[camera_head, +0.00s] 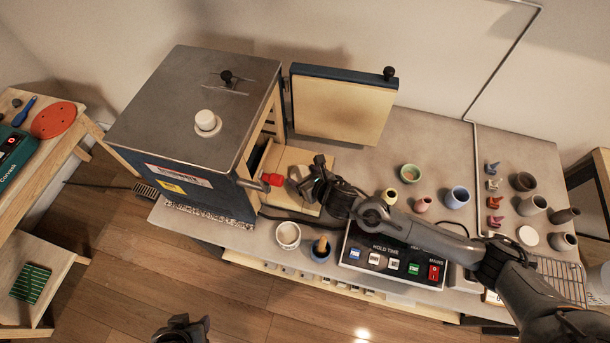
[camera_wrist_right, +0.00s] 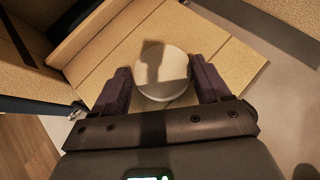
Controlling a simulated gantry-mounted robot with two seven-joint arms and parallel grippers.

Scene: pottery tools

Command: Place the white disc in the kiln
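The kiln (camera_head: 190,115) stands at the left of the bench with its door (camera_head: 340,105) swung open. My right gripper (camera_head: 305,180) is at the kiln's open front, above pale boards. In the right wrist view, the white disc (camera_wrist_right: 163,65) lies between the fingers of the right gripper (camera_wrist_right: 162,82), which appear to touch its two sides. In the head view the arm mostly hides this spot. Another white disc (camera_head: 528,236) lies on the bench at the right. My left gripper (camera_head: 182,328) is low at the bottom edge, away from the bench; its fingers are unclear.
A red-tipped part (camera_head: 272,180) sticks out by the kiln's front edge. Two cups (camera_head: 288,235) stand near the front edge, beside the control box (camera_head: 395,262). Several small pots and a blue cup (camera_head: 457,197) stand to the right. A white knob (camera_head: 206,121) sits on the kiln top.

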